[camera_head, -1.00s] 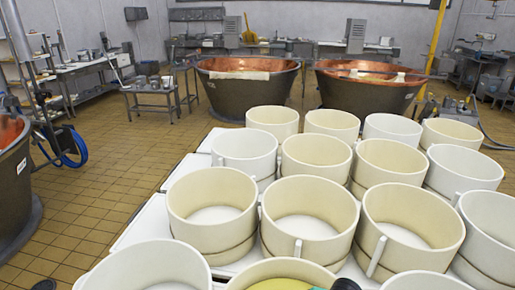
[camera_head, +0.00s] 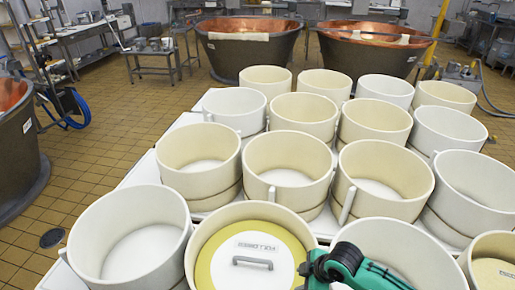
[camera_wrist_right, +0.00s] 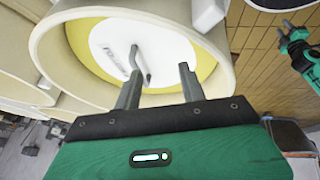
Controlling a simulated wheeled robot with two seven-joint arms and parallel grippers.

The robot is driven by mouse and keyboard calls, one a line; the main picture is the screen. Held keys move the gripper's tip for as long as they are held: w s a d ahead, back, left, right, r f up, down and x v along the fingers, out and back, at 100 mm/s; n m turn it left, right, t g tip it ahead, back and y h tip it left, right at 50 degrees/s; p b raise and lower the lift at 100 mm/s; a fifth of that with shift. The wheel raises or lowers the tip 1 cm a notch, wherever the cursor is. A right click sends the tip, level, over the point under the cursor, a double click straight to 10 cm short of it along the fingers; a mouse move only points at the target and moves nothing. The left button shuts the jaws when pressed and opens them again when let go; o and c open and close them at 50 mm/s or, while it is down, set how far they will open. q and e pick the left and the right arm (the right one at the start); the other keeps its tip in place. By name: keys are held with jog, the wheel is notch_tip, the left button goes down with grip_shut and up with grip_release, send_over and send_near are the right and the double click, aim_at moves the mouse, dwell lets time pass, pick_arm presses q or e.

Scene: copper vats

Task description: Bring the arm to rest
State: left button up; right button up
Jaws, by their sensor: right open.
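My right gripper (camera_wrist_right: 157,84) is open and empty in the right wrist view, its two fingers apart. Beyond the fingers is a round white lid plate (camera_wrist_right: 150,52) with a yellow rim and a grey bar handle (camera_wrist_right: 137,62), inside a cream tub. The fingers do not hold the handle. In the head view, my green and black right arm (camera_head: 352,268) is at the bottom edge, just right of this lid (camera_head: 250,245). Another green gripper, my left (camera_wrist_right: 291,42), shows at the right of the wrist view over the floor; its finger state is unclear.
Several cream and white tubs (camera_head: 288,165) stand close together on white tables. Two copper vats (camera_head: 249,48) (camera_head: 366,50) stand behind, with another (camera_head: 18,150) at the left.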

jog(key=s+a+r+m+t, duration=0.1)
jog(key=s+a+r+m, duration=0.1)
jog(key=s+m, duration=0.5)
jog(key=s+d+r+m+h, duration=0.1)
jog(key=s+d+m+h, duration=0.45)
jog(key=s+d, duration=0.7)
notch_tip(320, 180, down, 32)
jog(key=s+m+g+y, duration=0.1)
jog(key=m+g, duration=0.1)
pick_arm(q)
jog(key=shift+w+a, duration=0.15)
pick_arm(e)
jog(key=s+d+f+g, duration=0.1)
jog(key=s+d+f, duration=0.1)
jog(key=s+f, duration=1.6)
jog(key=shift+s+d+f+n, duration=0.2)
jog(key=shift+s+d+n, duration=0.15)
jog(key=shift+s, duration=0.05)
jog(key=shift+s, duration=0.1)
